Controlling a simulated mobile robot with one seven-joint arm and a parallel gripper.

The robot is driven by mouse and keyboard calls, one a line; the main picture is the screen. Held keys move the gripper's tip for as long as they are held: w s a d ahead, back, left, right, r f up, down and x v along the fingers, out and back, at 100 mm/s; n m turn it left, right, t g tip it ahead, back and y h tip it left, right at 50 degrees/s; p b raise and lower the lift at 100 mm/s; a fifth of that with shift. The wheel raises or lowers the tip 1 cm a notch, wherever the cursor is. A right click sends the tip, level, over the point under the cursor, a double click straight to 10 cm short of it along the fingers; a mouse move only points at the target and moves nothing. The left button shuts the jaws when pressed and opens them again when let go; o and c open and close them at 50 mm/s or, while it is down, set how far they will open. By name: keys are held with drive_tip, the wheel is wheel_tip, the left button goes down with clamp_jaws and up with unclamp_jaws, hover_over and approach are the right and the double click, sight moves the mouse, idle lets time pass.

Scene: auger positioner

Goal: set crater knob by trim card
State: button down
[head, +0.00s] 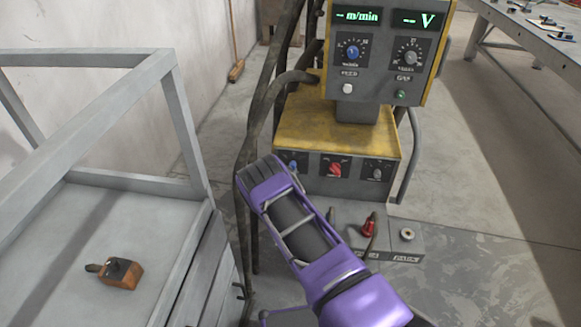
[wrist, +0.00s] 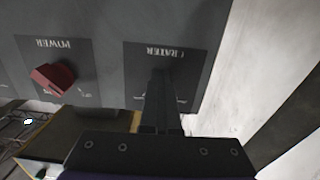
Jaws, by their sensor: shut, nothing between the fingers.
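The crater panel (wrist: 200,62), lettered upside down, fills the middle of the wrist view. My gripper (wrist: 162,88) is shut and empty, its narrow fingers in front of that panel. The fingers cover the crater knob's place there, so its pointer and any contact cannot be told. In the head view, a blue knob (head: 293,166) at the left of the lower box shows just beside my purple wrist. The red power knob (wrist: 53,78) is next to the crater panel; it also shows in the head view (head: 335,171). I cannot identify a trim card.
The yellow-topped machine (head: 325,120) has a display unit (head: 385,55) above it. Cables (head: 262,110) hang at its left. A low grey box (head: 345,215) sits below the knobs.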

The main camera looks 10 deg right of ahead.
drive_tip(key=shift+w+r+t, duration=0.15)
drive_tip(key=shift+w+r, duration=0.15)
drive_tip(key=shift+r, duration=0.35)
drive_tip(key=shift+w+r+t, duration=0.15)
drive_tip(key=shift+w+r, duration=0.1)
drive_tip(key=shift+r, duration=0.35)
drive_tip(key=c, duration=0.9)
unclamp_jaws()
drive_tip(key=shift+o, duration=1.4)
drive_tip(key=shift+s+a+r, duration=0.1)
drive_tip(key=shift+a+r, duration=0.05)
drive_tip(key=shift+f, duration=0.25)
drive_tip(key=shift+s+a+f, duration=0.1)
drive_tip(key=shift+s, duration=0.35)
drive_tip(key=p+v, duration=0.2)
drive_tip(key=v, duration=1.4)
drive_tip(key=shift+s+a+r, duration=0.2)
drive_tip(key=shift+s, duration=0.05)
